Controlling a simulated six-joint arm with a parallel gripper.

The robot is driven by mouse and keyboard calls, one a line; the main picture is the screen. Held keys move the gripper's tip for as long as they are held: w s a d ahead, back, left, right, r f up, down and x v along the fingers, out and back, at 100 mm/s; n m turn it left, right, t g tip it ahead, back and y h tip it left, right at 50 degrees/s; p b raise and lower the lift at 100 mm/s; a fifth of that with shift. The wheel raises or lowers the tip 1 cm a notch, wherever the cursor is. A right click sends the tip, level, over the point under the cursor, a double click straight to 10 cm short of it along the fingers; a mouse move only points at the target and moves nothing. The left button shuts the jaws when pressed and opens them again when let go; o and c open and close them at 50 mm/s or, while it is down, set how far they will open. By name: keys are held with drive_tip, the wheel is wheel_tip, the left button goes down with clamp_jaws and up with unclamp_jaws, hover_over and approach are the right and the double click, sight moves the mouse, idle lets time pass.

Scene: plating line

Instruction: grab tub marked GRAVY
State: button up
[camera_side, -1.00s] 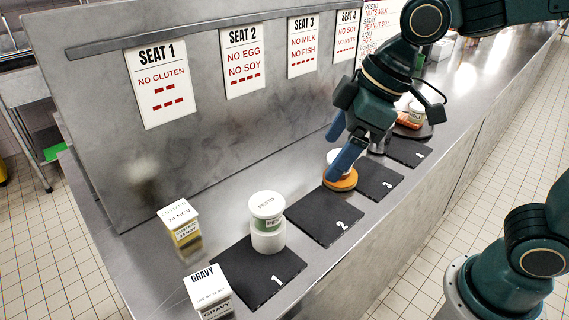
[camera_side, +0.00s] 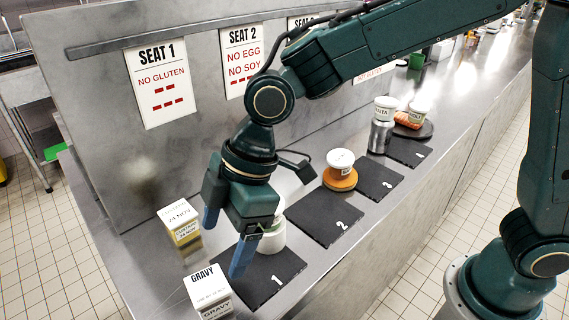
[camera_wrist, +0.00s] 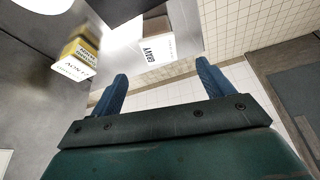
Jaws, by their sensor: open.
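The GRAVY tub (camera_side: 208,288) is a square white-lidded tub at the near left end of the counter, left of mat 1. In the wrist view the GRAVY tub (camera_wrist: 157,45) shows ahead, in the gap between the fingers but beyond their tips. My gripper (camera_side: 226,240) is open and empty, its blue fingers pointing down above the counter, close behind the tub. It also shows in the wrist view (camera_wrist: 162,70). The fingers appear apart from the tub.
A yellow tub marked 24 NOV (camera_side: 181,221) stands left of my gripper. A white round tub (camera_side: 273,240) on mat 1 (camera_side: 278,272) is partly hidden behind my gripper. Another white tub (camera_side: 341,160) sits on an orange one by mat 2 (camera_side: 318,222). The upright panel (camera_side: 125,165) is behind.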

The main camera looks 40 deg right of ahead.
sight(210, 283)
drive_tip(key=shift+f, duration=0.1)
drive_tip(key=shift+x, duration=4.15)
drive_tip(key=shift+f, duration=0.1)
drive_tip(key=shift+x, duration=2.55)
drive_tip(key=shift+d, duration=0.1)
drive_tip(key=c, duration=1.2)
drive_tip(key=shift+o, duration=0.2)
